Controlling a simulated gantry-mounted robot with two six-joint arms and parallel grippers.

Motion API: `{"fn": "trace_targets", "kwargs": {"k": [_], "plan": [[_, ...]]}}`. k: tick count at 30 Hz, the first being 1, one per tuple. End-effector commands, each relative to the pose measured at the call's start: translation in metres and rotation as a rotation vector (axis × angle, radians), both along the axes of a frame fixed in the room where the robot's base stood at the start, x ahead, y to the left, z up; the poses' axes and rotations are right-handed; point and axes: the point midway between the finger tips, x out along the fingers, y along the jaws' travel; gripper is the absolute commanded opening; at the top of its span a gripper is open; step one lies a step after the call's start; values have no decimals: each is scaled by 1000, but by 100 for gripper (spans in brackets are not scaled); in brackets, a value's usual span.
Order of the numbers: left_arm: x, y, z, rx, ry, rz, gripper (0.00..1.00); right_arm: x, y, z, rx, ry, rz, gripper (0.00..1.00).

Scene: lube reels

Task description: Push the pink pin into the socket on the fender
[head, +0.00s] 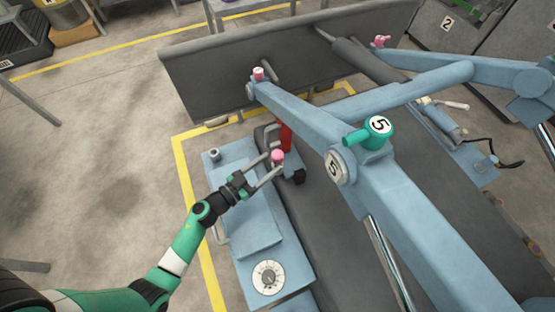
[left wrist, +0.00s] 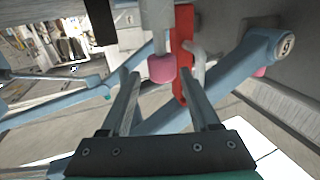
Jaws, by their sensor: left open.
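A pink pin (head: 277,155) stands at the far right end of the light blue fender (head: 262,222) in the head view. In the left wrist view the pink pin (left wrist: 162,69) shows at the end of a grey cylinder; I cannot tell how deep it sits in any socket. My left gripper (head: 275,163) is open, with its fingertips on either side of the pin. In the left wrist view the fingers (left wrist: 156,76) show a gap around it, and contact is not clear. My right gripper is not in view.
A red post (head: 285,136) stands close behind the pin. A long blue arm (head: 335,160) marked 5, with a green fitting (head: 375,134), passes to the right. Other pink pins are at its far end (head: 258,73) and farther back (head: 381,40). A dial (head: 268,277) is on the fender.

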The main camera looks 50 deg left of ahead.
Motion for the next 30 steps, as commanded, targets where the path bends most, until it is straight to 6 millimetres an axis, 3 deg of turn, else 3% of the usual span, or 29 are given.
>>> {"fn": "trace_targets", "kwargs": {"k": [6, 9, 17, 27, 30], "plan": [[33, 1, -9, 3, -5, -4, 62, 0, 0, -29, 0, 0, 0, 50], [47, 1, -6, 1, -3, -3, 62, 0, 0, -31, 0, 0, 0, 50], [51, 1, -3, 0, -1, -1, 62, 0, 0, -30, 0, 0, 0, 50], [51, 1, -3, 0, -1, -1, 3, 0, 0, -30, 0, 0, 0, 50], [51, 1, -3, 0, -1, -1, 0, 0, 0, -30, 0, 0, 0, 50]]}}
